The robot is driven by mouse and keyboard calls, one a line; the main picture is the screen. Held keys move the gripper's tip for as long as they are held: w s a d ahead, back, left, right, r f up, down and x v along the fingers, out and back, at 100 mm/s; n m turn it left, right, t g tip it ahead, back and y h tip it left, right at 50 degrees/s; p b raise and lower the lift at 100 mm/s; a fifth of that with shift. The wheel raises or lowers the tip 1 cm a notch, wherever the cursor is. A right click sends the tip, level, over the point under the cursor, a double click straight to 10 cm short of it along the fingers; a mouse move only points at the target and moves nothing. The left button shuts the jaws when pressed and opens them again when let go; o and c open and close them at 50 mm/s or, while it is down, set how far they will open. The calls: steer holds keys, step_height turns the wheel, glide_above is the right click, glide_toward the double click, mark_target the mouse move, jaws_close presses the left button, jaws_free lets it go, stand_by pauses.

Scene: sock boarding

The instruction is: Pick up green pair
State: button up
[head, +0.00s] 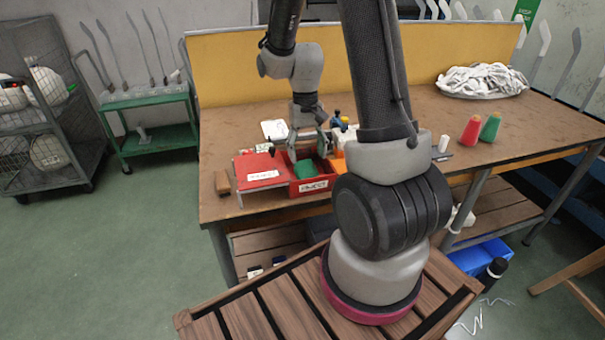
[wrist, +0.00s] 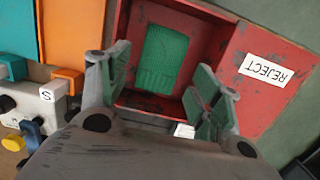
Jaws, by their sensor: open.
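The green pair (wrist: 163,58) is a folded, ribbed green knit piece lying inside a red bin (wrist: 122,22) in the wrist view. In the head view the green pair (head: 304,168) shows in the red bin (head: 314,185) on the workbench. My gripper (wrist: 160,85) is open and empty, its two fingers spread to the left and right of the green pair's near end. In the head view my gripper (head: 307,148) is over the bin, with part of the bin's inside hidden behind it. I cannot tell the exact height of the fingertips above the pair.
A red panel with a REJECT label (wrist: 264,70) adjoins the bin. A grey block marked S (wrist: 46,97) and an orange piece (wrist: 66,88) are at left.

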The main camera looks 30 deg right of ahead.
mark_target(306, 169)
steer(key=f, duration=0.5)
steer(key=shift+s+a+f, duration=0.15)
steer(key=shift+s+a, duration=0.05)
steer(key=c, duration=0.8)
